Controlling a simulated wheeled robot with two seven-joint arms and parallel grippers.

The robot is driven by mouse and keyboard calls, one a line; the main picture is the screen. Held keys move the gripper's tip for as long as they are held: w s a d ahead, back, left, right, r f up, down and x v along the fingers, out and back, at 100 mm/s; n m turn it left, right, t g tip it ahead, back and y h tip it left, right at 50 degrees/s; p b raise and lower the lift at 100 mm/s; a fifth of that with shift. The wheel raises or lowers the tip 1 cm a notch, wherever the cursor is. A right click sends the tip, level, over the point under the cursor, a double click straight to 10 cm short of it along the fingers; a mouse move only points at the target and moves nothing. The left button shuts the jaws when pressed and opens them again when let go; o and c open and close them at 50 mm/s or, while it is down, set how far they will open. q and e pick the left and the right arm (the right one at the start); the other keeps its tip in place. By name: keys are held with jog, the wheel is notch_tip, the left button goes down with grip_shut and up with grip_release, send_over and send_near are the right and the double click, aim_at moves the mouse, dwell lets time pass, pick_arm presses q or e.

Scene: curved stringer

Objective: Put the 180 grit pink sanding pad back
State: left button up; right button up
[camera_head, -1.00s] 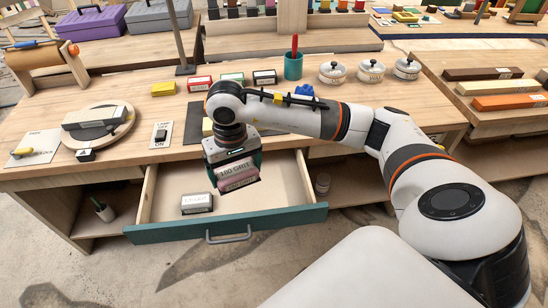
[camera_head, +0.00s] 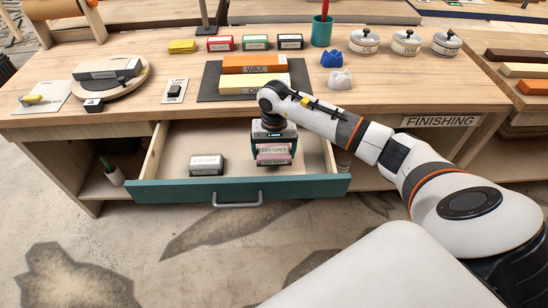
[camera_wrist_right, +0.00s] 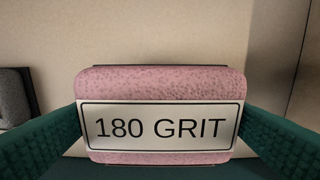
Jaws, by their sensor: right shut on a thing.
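The pink sanding pad (camera_head: 274,154) carries a "180 GRIT" label and is held in my right gripper (camera_head: 274,158), inside the open drawer (camera_head: 180,165) of the workbench. In the right wrist view the pink pad (camera_wrist_right: 160,83) sits between the two green fingers (camera_wrist_right: 160,140), label facing the camera. The drawer floor lies close behind it; I cannot tell whether the pad touches it. A grey labelled pad (camera_head: 207,165) lies in the drawer to the left; its edge also shows in the right wrist view (camera_wrist_right: 14,98). My left gripper is not in view.
The teal drawer front (camera_head: 170,191) is the near edge. The bench top above holds an orange WAX block (camera_head: 253,63), a yellow block (camera_head: 253,83), a teal cup (camera_head: 322,33), several tins (camera_head: 406,42) and a lamp switch (camera_head: 175,88). Drawer floor between the pads is clear.

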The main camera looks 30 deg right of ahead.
aim_at(274, 158)
jog(key=shift+f, duration=1.6)
jog(key=shift+f, duration=0.1)
jog(key=shift+f, duration=0.15)
jog(key=o, duration=0.7)
jog(key=shift+r, duration=0.2)
notch_tip(274, 158, up, 12)
jog(key=shift+s+r, duration=0.1)
